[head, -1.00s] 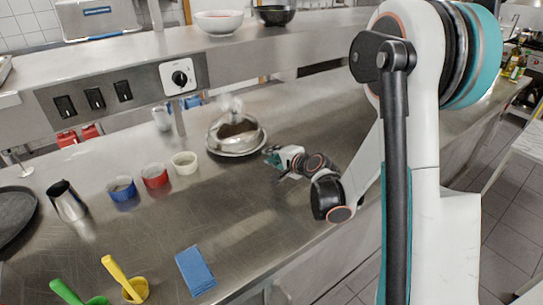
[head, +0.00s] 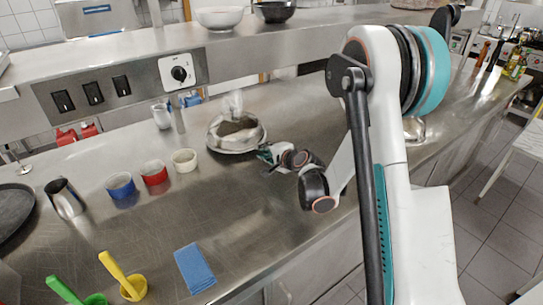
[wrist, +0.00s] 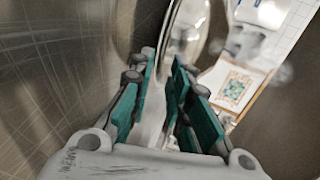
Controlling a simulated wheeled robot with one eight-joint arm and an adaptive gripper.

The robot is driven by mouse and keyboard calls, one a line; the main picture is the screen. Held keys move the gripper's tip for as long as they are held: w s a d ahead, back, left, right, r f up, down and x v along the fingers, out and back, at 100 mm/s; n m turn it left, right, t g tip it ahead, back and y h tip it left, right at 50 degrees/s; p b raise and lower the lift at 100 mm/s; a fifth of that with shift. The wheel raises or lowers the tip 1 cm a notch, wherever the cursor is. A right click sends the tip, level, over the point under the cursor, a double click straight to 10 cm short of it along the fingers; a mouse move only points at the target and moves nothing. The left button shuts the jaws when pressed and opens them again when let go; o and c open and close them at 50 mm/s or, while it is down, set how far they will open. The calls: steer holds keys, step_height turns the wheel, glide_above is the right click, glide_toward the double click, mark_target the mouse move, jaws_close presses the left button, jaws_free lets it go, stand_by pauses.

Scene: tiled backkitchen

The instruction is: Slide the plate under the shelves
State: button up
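A round plate (head: 223,150) lies on the steel counter, just in front of the raised shelf (head: 240,48). A shiny, glassy domed cover (head: 236,128) sits on it, so only part of its rim shows. My gripper (head: 264,153) is low over the counter at the plate's right edge. Whether the fingers touch the rim I cannot tell.
Blue, red and white bowls (head: 154,173) stand left of the plate, and a metal jug (head: 163,116) behind. A post (head: 178,118) supports the shelf left of the plate. A blue cloth (head: 195,268) lies in front. Counter between cloth and plate is clear.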

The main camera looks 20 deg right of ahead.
steer(key=b+x, duration=0.1)
steer(key=x, duration=0.6)
steer(key=shift+w+a+f+b, duration=0.1)
steer(key=shift+w+b, duration=0.2)
steer(key=shift+w, duration=0.05)
jaws_close()
